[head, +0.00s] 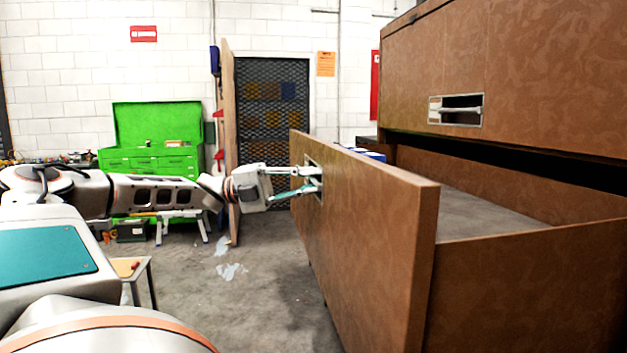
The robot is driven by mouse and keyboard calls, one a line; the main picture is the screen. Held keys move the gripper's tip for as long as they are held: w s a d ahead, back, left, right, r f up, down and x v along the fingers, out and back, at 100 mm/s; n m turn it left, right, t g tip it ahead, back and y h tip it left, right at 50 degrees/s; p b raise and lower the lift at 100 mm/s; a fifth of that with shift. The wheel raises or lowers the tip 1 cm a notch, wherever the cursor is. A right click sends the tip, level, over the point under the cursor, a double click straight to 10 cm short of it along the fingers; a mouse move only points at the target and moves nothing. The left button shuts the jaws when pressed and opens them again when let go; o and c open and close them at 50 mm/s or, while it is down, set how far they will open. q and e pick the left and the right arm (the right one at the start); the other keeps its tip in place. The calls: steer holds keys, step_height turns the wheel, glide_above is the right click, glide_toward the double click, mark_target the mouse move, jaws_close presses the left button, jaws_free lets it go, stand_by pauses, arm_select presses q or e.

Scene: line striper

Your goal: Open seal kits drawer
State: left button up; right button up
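A large brown drawer (375,230) stands pulled well out of a brown cabinet (540,60). Its front panel faces left, and its inside (480,212) shows a bare grey floor where visible. My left gripper (316,181) is at the recessed handle (313,165) near the far end of the drawer front. Its fingertips reach into the handle recess; whether they are closed on the handle bar is too small to tell. My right gripper is not in view. No label naming the drawer is readable.
An upper drawer with a metal handle (456,109) is shut above. A green tool chest (155,145) stands by the white brick wall. A dark mesh door (272,105) is behind my gripper. Grey floor (250,300) is open left of the drawer front, near a small table (128,267).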

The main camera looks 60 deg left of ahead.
arm_select(q)
steer(key=shift+a, duration=0.1)
steer(key=shift+s+a, duration=0.15)
steer(key=v, duration=1.1)
steer(key=shift+s, duration=0.25)
steer(key=shift+a+f, duration=0.1)
